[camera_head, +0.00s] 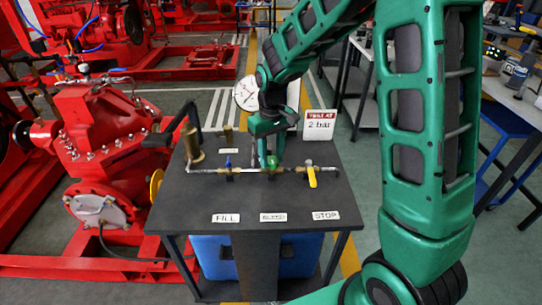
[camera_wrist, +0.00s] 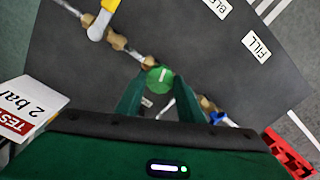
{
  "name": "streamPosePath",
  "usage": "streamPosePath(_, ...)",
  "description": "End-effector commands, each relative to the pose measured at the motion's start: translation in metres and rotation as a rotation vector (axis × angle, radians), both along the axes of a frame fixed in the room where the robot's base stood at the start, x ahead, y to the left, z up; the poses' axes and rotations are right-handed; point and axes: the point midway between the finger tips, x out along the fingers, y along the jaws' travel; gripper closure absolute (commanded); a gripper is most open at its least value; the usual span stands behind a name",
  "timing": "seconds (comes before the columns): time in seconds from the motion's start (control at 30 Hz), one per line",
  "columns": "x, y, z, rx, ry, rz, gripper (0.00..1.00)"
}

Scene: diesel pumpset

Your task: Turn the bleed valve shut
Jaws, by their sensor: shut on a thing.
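The bleed valve is a round green knob (camera_wrist: 158,77) with a white mark, on the brass and steel pipe line between the blue and yellow valves. In the head view the knob (camera_head: 272,161) sits behind the BLEED label (camera_head: 272,217), partly hidden by my fingers. My gripper (camera_head: 268,155) points down at it from above. In the wrist view the fingers of my gripper (camera_wrist: 158,85) stand either side of the knob, shut on it.
A blue-handled valve (camera_head: 228,163) is to the left and a yellow lever valve (camera_head: 312,177) to the right. A brass hand pump (camera_head: 192,145), a dial gauge (camera_head: 246,94) and a "TEST AT 2 bar" sign (camera_head: 318,124) stand nearby. The table front (camera_head: 180,215) is mostly clear.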

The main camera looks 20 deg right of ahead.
Motion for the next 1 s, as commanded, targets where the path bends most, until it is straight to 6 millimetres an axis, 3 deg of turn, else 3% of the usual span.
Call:
streamPosePath(0.4,0.0041,-0.0006,0.0023,0.001,-0.011,-0.256,0.88)
streamPosePath(1.0,0.0044,-0.0008,0.0026,0.002,-0.013,-0.321,0.88)
